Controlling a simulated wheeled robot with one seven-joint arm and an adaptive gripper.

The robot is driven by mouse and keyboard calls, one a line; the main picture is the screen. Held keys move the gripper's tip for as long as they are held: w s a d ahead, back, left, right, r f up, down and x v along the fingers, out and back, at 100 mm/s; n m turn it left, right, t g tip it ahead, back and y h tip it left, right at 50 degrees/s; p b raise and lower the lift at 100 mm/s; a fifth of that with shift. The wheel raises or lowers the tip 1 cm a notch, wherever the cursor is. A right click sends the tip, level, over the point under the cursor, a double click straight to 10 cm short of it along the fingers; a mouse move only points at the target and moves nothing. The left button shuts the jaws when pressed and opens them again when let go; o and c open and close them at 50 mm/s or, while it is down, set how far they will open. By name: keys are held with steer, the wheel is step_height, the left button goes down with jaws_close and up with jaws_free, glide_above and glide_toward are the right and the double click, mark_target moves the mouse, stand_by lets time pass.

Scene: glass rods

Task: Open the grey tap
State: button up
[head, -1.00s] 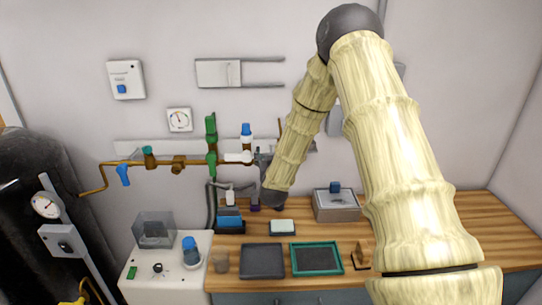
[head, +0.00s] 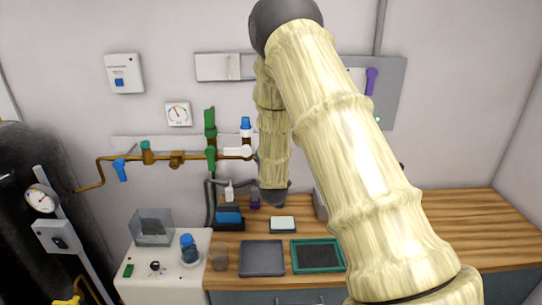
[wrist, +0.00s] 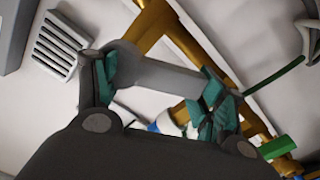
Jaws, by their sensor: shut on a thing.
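The grey tap (wrist: 165,75) shows in the wrist view as a smooth grey bar-shaped handle in front of the brass pipe. My gripper (wrist: 158,90) has its two teal-padded fingers at opposite ends of this handle, shut on it. The handle lies slantwise across the picture between the fingers. In the head view my arm hides the grey tap and my gripper, near the right end of the pipe.
The brass pipe (head: 128,160) runs along the wall, with a blue tap (head: 121,170) and a green valve (head: 210,158). Below, the wooden bench (head: 430,222) holds a dark tray (head: 261,258) and a green-rimmed tray (head: 317,242). The bench's right part is clear.

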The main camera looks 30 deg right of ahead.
steer(key=o, duration=1.5)
steer(key=v, duration=1.2)
steer(key=shift+d, duration=0.1)
